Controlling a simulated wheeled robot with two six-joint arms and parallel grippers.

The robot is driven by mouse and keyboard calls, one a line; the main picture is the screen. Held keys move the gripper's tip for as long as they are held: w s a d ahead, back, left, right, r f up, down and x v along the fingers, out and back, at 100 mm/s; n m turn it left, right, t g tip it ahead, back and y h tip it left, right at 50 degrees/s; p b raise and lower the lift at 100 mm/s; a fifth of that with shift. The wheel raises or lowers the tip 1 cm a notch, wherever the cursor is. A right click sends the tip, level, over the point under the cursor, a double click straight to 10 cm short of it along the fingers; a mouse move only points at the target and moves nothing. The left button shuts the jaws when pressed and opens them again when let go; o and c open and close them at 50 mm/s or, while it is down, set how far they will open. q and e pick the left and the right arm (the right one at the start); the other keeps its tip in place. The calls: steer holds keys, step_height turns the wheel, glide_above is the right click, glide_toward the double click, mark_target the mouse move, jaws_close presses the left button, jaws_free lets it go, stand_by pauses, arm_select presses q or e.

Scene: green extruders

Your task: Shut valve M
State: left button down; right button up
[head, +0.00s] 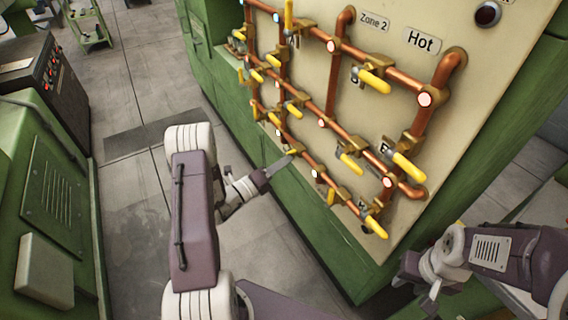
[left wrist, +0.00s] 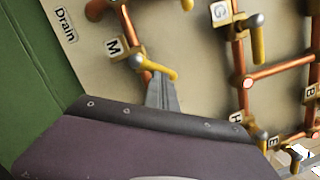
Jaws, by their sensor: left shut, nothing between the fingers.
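Valve M has a yellow lever (left wrist: 160,69) on a brass body, beside a label plate marked M (left wrist: 113,47) in the left wrist view. The lever points to the right and slightly down, across its copper pipe (left wrist: 137,38). My left gripper (left wrist: 160,78) is shut and empty, its fingertips at the lever; I cannot tell whether they touch it. In the head view my left gripper (head: 289,159) reaches the lower left part of the pipe panel, and the M label is not readable there. My right gripper (head: 407,275) is at the lower right, apart from the panel; its fingers are unclear.
Other yellow-levered valves crowd the panel (head: 400,75), including G (left wrist: 219,12) and H (left wrist: 239,29). A Drain label (left wrist: 66,25) lies left of M. A green cabinet (head: 60,190) stands at the left, with grey floor (head: 135,215) between it and the panel.

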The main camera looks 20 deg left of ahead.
arm_select(q)
steer(key=n+p, duration=0.1)
steer(key=p, duration=0.1)
steer(key=a+r+n+p, duration=0.1)
steer(key=n+p, duration=0.1)
steer(key=w+n+p, duration=0.1)
steer(key=n, duration=0.1)
steer(key=shift+a+r+g+y+p, duration=0.15)
steer(key=shift+r+g+y+p, duration=0.25)
steer(key=shift+w+a+p, duration=0.15)
steer(key=shift+p, duration=0.2)
stand_by(0.8)
stand_by(0.4)
